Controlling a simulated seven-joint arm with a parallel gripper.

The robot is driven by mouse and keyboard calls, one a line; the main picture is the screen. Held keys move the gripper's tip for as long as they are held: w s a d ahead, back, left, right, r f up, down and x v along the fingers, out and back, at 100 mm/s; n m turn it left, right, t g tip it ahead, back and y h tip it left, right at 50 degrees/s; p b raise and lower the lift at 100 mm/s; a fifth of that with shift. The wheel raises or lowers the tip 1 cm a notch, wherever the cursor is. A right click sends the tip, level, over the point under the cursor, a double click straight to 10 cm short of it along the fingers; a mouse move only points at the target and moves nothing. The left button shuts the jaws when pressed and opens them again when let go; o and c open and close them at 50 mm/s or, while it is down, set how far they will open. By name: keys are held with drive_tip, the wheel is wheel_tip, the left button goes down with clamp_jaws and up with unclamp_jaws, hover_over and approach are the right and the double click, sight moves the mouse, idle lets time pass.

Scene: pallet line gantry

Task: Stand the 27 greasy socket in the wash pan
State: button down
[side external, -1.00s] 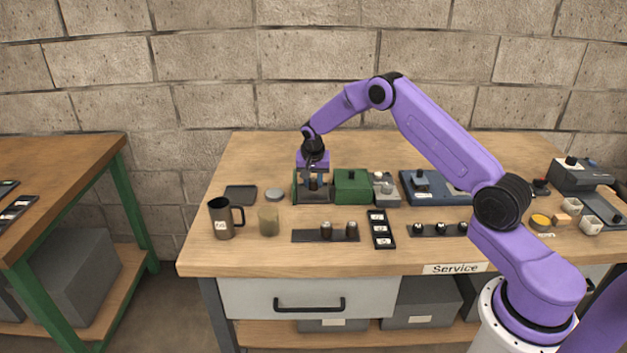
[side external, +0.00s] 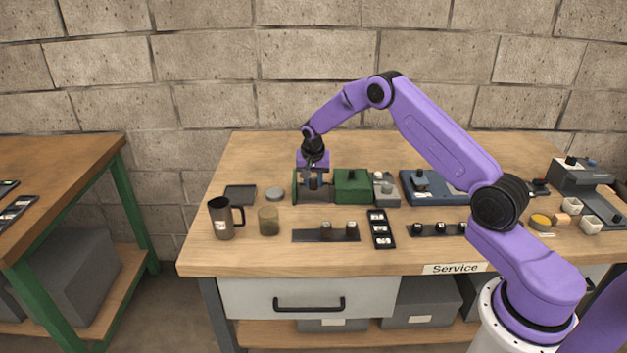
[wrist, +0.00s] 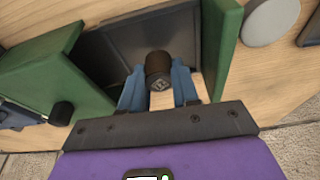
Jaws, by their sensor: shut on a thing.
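My gripper (side external: 314,182) points down between the green end walls of a fixture and is shut on a dark brown socket (wrist: 157,66). The blue fingers pinch it from both sides in the wrist view (wrist: 158,82). The socket's near end face carries a light mark that looks like an upside-down 27. A dark grey pan (wrist: 112,42) with a flat floor lies under the socket, between the green walls; it also shows in the side external view (side external: 318,197). I cannot tell whether the socket touches the pan floor. The fingers partly hide the socket.
The green wall (wrist: 221,45) and green block (side external: 352,187) stand close on either side of my gripper. Racks with sockets (side external: 326,236) lie in front.

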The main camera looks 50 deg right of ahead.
drive_tip(key=shift+f, duration=0.65)
idle(0.5)
drive_tip(key=shift+c, duration=1.6)
unclamp_jaws()
drive_tip(key=shift+r, duration=0.1)
drive_tip(key=shift+o, duration=0.2)
drive_tip(key=shift+w+a+r, duration=0.1)
drive_tip(key=shift+a+r, duration=0.05)
drive_tip(key=shift+r, duration=3.25)
